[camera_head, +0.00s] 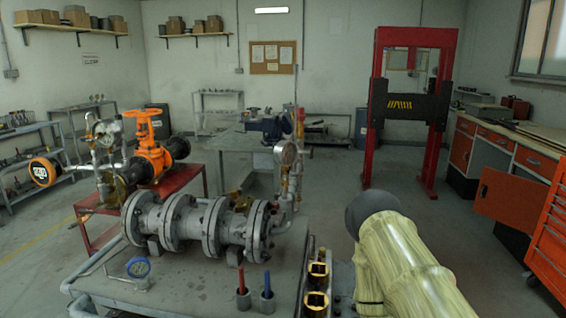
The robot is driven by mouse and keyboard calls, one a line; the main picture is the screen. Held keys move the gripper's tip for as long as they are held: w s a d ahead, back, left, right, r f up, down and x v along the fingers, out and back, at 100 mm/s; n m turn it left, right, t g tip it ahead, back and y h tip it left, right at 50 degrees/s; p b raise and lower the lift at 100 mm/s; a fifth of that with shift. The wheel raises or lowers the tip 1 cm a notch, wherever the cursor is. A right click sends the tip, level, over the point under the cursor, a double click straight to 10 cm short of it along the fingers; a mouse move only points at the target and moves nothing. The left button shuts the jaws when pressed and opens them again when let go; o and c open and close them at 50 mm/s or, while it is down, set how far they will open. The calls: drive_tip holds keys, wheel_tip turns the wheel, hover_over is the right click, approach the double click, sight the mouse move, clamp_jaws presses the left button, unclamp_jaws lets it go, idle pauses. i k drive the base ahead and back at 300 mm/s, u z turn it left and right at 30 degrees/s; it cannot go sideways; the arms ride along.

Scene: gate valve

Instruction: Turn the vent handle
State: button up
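A grey flanged pipe assembly (195,225) lies across the near bench (190,290). A round gauge (288,153) stands upright at its right end, on thin fittings with yellowish parts. Small brass-coloured parts (240,204) sit along its top. A red-topped handle (243,278) and a blue-topped handle (267,282) stand upright in front of the pipe. I cannot tell which part is the vent handle. My pale yellow arm rises at the lower right, its dark rounded part right of the bench. My gripper is not in view, and nothing shows it touching the assembly.
A blue-rimmed gauge (138,267) sits at the bench's left. Brass fittings (317,285) lie at its right edge, near my arm. An orange valve (148,150) stands on a red table behind. A red press frame (412,110) stands behind, with open floor before it.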

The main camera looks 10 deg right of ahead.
sight(311, 147)
drive_tip(key=u, duration=0.05)
drive_tip(key=k, duration=0.45)
drive_tip(key=z, duration=1.3)
drive_tip(key=i, duration=1.2)
drive_tip(key=u, duration=0.85)
drive_tip(key=i, duration=0.4)
drive_tip(key=u, duration=0.45)
